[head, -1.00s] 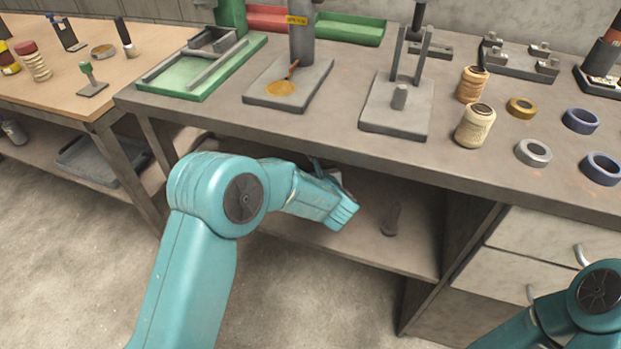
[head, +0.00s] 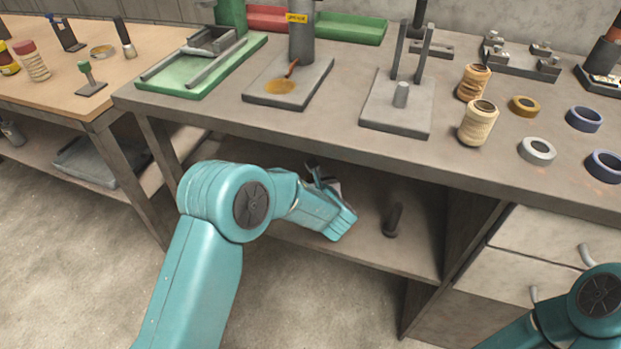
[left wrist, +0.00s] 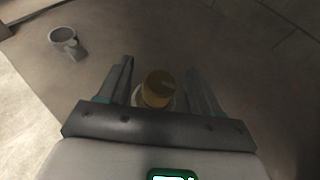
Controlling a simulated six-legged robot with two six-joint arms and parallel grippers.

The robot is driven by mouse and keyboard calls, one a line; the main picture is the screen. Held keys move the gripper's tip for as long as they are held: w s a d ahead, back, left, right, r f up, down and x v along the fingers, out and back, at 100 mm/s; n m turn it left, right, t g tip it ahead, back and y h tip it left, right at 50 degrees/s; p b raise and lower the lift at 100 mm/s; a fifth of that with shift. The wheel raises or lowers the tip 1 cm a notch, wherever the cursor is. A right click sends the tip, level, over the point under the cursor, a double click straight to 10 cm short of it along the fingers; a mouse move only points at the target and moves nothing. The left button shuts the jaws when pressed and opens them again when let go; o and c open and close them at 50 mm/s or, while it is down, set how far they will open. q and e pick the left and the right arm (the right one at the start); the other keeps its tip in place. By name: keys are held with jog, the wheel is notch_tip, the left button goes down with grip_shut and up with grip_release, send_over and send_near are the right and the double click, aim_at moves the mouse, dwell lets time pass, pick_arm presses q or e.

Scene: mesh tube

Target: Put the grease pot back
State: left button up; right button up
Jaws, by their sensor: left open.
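In the left wrist view a small round pot with an amber-brown top and a pale rim (left wrist: 158,90), apparently the grease pot, lies between the two dark fingers of my left gripper (left wrist: 160,88). The fingers are apart, with a gap on both sides of it. In the head view my left gripper (head: 318,176) is under the front edge of the bench, over the lower shelf, partly hidden by my own wrist. I cannot make out the pot there. Of my right arm only a link shows at the lower right; its gripper is out of view.
A dark upright cylinder (head: 392,220) stands on the lower shelf (head: 330,239). A grey cup-like object (left wrist: 63,40) shows in the left wrist view. The bench top (head: 345,150) overhangs the shelf. A grey plate with a yellow-brown patch (head: 270,97) lies on the bench.

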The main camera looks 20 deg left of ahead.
pick_arm(q)
jog(key=shift+r+p, duration=0.3)
jog(key=p+v, duration=0.1)
jog(key=v, duration=1.1)
jog(key=s+a+f+n+g+h, duration=0.1)
jog(key=s+a+f+n+g, duration=0.15)
jog(key=s+f+g, duration=0.4)
jog(key=s+a+f+n+g+h, duration=0.1)
jog(key=s+a+f+n+g, duration=0.2)
jog(key=s+f, duration=0.5)
jog(key=s+d+f+n+h, duration=0.3)
jog(key=s+n, duration=0.3)
jog(key=n, duration=0.7)
jog(key=s+d+f+n+g+h, duration=0.1)
jog(key=s+d+f+n+h, duration=0.2)
jog(key=n, duration=1)
jog(key=s+f+h, duration=0.3)
jog(key=shift+s, duration=0.35)
